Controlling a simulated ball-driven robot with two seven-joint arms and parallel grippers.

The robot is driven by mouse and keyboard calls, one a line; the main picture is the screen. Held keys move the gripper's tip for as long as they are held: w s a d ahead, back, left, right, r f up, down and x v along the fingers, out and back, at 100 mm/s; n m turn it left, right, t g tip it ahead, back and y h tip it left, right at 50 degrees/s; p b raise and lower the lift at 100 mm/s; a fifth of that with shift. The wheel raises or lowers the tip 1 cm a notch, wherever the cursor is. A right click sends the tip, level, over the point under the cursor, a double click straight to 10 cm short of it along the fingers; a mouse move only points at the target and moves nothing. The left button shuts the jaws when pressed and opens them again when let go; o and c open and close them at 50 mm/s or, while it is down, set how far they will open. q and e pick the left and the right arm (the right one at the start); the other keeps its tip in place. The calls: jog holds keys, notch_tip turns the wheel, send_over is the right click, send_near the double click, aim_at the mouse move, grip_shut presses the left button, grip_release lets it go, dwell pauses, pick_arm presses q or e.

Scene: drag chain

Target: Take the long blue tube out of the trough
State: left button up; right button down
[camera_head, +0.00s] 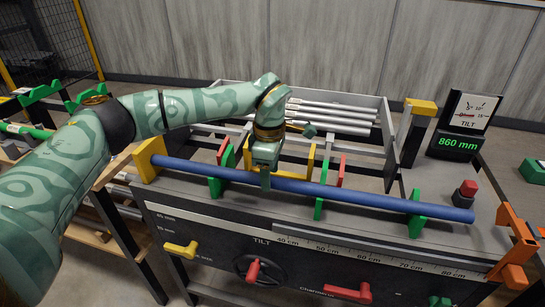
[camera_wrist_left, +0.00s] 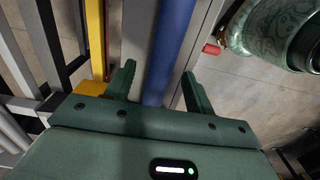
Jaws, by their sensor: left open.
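The long blue tube (camera_head: 360,195) lies along the bench front, running from the yellow end block (camera_head: 148,160) at the left to the right side. It rests in the green notched supports (camera_head: 319,196) that hold it above the bench top. My left gripper (camera_head: 265,180) is over the tube, left of its middle. In the left wrist view, the open fingers (camera_wrist_left: 160,85) stand one on each side of the blue tube (camera_wrist_left: 170,50), with gaps between. My right gripper is not in view.
A tray of pale tubes (camera_head: 335,113) lies behind. Red plates (camera_head: 341,170) stand just behind the blue tube. An orange bracket (camera_head: 513,245) is at the right end, near a red button (camera_head: 467,189). A display (camera_head: 457,142) reads 860 mm. A scale (camera_head: 370,257) runs along the front.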

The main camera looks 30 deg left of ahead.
aim_at(296, 186)
pick_arm(q)
jog(key=shift+f, duration=0.85)
jog(key=c, duration=1.2)
jog(key=shift+r, duration=0.1)
grip_shut()
jog(key=shift+d, duration=0.25)
jog(key=shift+w+d, duration=0.2)
jog(key=shift+d, duration=0.35)
jog(key=shift+d, duration=0.1)
